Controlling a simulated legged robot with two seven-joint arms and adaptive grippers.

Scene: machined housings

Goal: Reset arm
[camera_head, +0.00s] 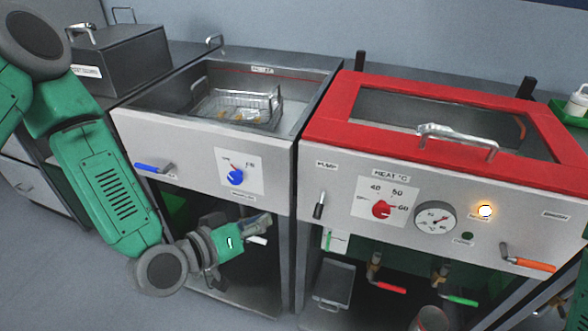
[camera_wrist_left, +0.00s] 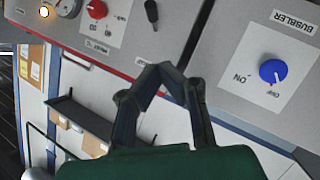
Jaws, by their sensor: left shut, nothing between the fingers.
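My left arm comes in from the left in the head view. Its gripper (camera_head: 264,220) is low in front of the left unit, below the blue knob (camera_head: 236,177). In the left wrist view the fingers of my left gripper (camera_wrist_left: 160,70) meet at the tips and hold nothing. The blue knob also shows there (camera_wrist_left: 272,70), to the right of the fingers. My right gripper is not in view.
The left unit's open basin (camera_head: 310,85) holds a wire basket (camera_head: 240,108). The right unit has a red-framed lid (camera_head: 330,110), a red knob (camera_head: 381,209), a gauge (camera_head: 435,217) and a lit lamp (camera_head: 485,211). Lever valves (camera_head: 390,287) sit below it. A grey box (camera_head: 120,62) stands back left.

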